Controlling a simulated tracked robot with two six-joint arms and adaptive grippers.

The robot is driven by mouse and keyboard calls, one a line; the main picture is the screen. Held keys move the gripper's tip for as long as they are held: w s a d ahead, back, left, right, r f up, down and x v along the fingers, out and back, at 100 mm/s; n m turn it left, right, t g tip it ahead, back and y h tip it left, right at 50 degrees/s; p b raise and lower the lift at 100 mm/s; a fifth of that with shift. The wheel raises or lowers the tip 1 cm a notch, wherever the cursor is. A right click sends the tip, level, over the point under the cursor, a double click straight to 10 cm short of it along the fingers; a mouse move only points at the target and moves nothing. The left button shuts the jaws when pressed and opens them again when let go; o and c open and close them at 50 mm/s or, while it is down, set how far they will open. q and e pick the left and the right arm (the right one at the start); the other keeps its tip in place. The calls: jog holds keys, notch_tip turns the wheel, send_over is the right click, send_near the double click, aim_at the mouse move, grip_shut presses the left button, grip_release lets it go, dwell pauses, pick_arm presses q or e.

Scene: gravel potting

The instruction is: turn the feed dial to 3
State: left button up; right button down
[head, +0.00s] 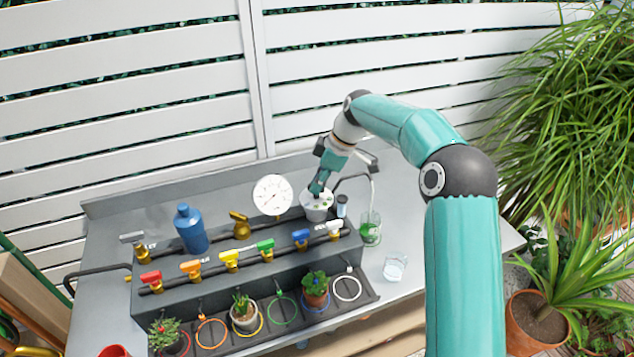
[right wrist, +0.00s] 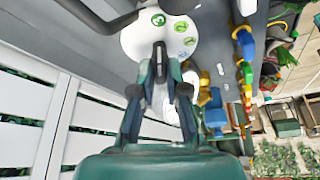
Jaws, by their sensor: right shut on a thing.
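The feed dial (head: 318,209) is a pale round plate with green marks, at the back right of the bench unit in the head view. My right gripper (head: 317,189) reaches down onto the dial from above. In the right wrist view its fingers (right wrist: 160,75) are shut on a dark upright knob (right wrist: 159,52) at the dial's middle. The fingers hide part of the face, and I cannot tell where the knob points. My left gripper is not in view.
A white gauge (head: 272,195) stands left of the dial. A green-tinted glass (head: 370,228) and a clear glass (head: 395,266) stand to the right.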

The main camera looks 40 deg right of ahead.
jog(key=shift+w+r, duration=0.1)
jog(key=shift+r, duration=0.05)
jog(key=c, duration=1.2)
grip_release()
jog(key=v, duration=1.1)
jog(key=shift+d+r, duration=0.25)
jog(key=shift+r, duration=0.05)
